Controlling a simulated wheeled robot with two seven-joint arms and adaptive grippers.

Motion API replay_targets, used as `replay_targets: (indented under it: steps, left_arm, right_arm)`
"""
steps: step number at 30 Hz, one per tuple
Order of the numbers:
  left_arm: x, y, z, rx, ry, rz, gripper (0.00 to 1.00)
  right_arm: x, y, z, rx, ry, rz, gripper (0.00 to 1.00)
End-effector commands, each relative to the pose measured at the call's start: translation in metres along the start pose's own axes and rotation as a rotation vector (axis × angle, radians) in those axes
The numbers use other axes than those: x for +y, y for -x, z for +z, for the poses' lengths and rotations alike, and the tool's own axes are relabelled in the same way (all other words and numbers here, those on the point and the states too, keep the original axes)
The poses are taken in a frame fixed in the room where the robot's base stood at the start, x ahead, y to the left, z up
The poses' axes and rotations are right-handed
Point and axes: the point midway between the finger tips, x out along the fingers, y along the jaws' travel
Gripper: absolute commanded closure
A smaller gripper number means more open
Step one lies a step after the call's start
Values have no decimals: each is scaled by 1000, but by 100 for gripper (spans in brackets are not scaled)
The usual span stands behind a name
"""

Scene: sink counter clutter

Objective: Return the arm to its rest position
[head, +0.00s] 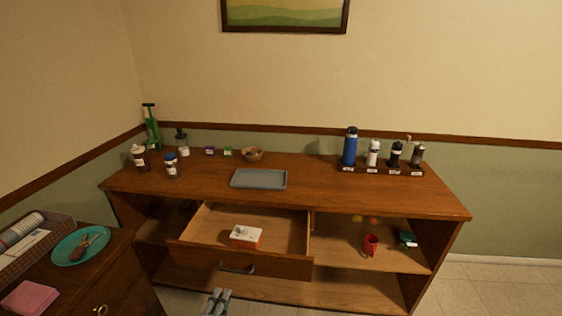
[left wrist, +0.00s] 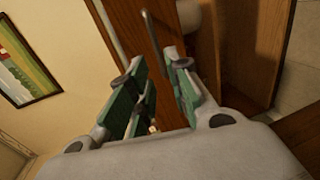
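My left gripper (head: 217,300) shows at the bottom edge of the head view, in front of the wooden sideboard. In the left wrist view my left gripper (left wrist: 156,68) has its green-padded fingers apart, with a gap and nothing held between them. The rest of my left arm is out of the head view. My right gripper is in neither view.
The sideboard (head: 330,188) has an open drawer (head: 275,266) holding a white-and-red box (head: 245,236), close to my left gripper. A grey tray (head: 259,179) and several bottles stand on top. A side cabinet (head: 115,280) with a teal plate (head: 62,249) is at left.

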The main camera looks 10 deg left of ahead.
Motion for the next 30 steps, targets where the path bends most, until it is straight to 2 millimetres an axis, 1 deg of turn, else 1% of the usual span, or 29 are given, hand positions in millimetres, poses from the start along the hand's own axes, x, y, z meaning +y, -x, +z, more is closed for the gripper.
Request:
replay_targets:
  steps: [2,5,8,14,18,20,24,30]
  left_arm:
    - [-8,-1,2,-4,-16,-13,81]
    - [-25,-3,5,-13,-52,-41,81]
    - [-52,-6,9,-28,-110,-84,81]
    - [-120,-8,18,-76,-261,-192,81]
    - [-168,-5,23,-118,-374,-268,81]
    - [-188,-3,24,-138,-423,-299,81]
    - [-236,6,27,-190,-534,-372,81]
    - [-300,23,25,-273,-695,-470,81]
  right_arm:
    - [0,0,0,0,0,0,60]
    - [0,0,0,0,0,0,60]
    - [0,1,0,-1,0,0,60]
    - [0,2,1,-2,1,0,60]
    - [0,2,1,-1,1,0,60]
    - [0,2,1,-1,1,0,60]
    - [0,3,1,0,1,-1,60]
    - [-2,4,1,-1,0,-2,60]
